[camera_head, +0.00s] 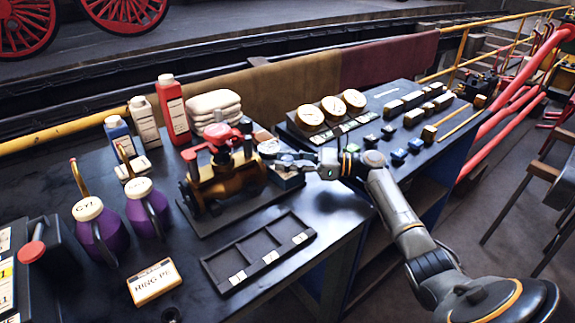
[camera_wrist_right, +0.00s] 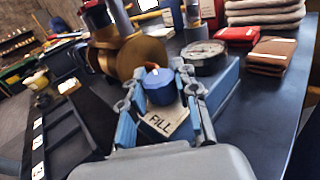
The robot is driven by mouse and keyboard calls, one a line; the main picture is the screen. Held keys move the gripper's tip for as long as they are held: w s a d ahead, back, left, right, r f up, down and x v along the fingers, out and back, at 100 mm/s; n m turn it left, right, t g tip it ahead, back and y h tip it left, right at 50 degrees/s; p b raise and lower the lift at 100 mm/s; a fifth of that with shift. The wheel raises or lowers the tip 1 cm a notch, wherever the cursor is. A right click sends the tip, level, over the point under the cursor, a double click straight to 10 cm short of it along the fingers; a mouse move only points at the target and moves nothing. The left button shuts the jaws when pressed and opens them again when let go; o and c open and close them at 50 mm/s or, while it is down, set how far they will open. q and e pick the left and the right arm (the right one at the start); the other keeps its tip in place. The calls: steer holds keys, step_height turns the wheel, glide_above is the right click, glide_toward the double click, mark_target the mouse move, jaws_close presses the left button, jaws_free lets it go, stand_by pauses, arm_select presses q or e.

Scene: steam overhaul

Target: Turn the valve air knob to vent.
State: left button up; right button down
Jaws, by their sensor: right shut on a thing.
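The valve air knob (camera_wrist_right: 159,88) is a round blue knob with a pale and orange mark on its far side in the right wrist view. It sits on a blue block (camera_wrist_right: 228,80), beside a tan plate reading FILL (camera_wrist_right: 165,122). My right gripper (camera_wrist_right: 160,82) has one finger on each side of the knob and is shut on it. In the head view my right gripper (camera_head: 291,162) reaches in from the right over the block (camera_head: 288,181), and hides the knob. No vent label is readable. My left gripper is not in view.
A brass valve (camera_head: 228,184) with red handles stands directly left of the block. A round gauge (camera_wrist_right: 204,50) sits on the block behind the knob. An empty divided tray (camera_head: 258,250) lies in front. Bottles, purple jugs (camera_head: 150,208) and folded cloths (camera_head: 213,104) stand around.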

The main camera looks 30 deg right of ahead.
stand_by(0.3)
steer(key=c, duration=1)
jaws_free()
steer(key=v, duration=1.2)
